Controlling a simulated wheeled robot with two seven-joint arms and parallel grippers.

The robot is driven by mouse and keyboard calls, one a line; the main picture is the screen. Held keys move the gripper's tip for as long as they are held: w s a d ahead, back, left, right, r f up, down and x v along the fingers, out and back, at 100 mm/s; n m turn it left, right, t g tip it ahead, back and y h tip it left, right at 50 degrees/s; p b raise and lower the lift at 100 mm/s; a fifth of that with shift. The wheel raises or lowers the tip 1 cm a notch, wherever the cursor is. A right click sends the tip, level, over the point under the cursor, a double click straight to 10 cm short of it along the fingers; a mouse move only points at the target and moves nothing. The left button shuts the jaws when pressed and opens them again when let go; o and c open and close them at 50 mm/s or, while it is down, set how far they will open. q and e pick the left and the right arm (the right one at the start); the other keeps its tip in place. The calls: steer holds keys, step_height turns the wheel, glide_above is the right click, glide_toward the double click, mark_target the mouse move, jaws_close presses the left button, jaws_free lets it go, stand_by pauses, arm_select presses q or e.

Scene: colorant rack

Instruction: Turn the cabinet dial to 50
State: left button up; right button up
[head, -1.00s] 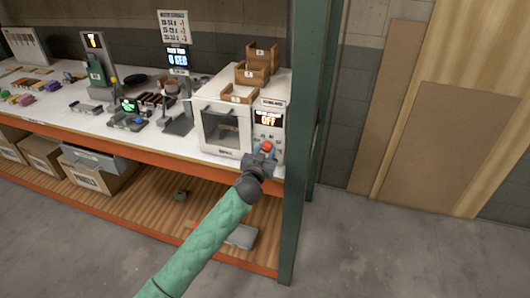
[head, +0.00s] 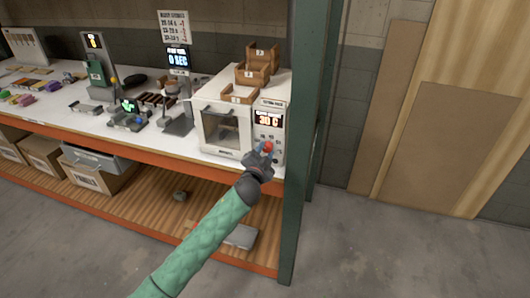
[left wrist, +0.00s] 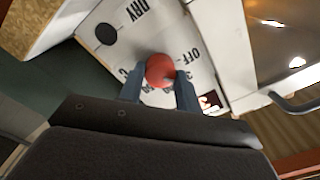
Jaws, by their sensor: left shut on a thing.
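The white cabinet (head: 222,126) stands at the right end of the bench, with a dark window in its door. Its display (head: 268,119) reads 30 C. The red dial (head: 268,146) sits low on the panel at the right of the door; it also shows in the left wrist view (left wrist: 160,70), with "OFF" printed on its right and other marks partly hidden. My left gripper (head: 265,150) is shut on the red dial, one blue finger on each side of it in the left wrist view (left wrist: 158,92). My right gripper is not in view.
Wooden trays (head: 256,72) are stacked on top of the cabinet. A green rack post (head: 303,150) stands close to the right of the cabinet. Small devices (head: 128,118) stand on the white bench to the left.

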arm_select(q)
steer(key=m, duration=0.4)
steer(key=shift+p, duration=0.3)
steer(key=m, duration=0.2)
steer(key=shift+m+p, duration=0.35)
steer(key=shift+m, duration=0.95)
steer(key=shift+m+p, duration=0.4)
steer(key=m+p, duration=0.1)
steer(key=m, duration=0.2)
steer(key=shift+m, duration=0.4)
steer(key=m+p, duration=0.2)
steer(key=m, duration=0.1)
steer(key=shift+h, duration=0.3)
steer(key=shift+f+m+p, duration=0.15)
steer(key=shift+m+p, duration=0.4)
steer(key=shift+m, duration=0.95)
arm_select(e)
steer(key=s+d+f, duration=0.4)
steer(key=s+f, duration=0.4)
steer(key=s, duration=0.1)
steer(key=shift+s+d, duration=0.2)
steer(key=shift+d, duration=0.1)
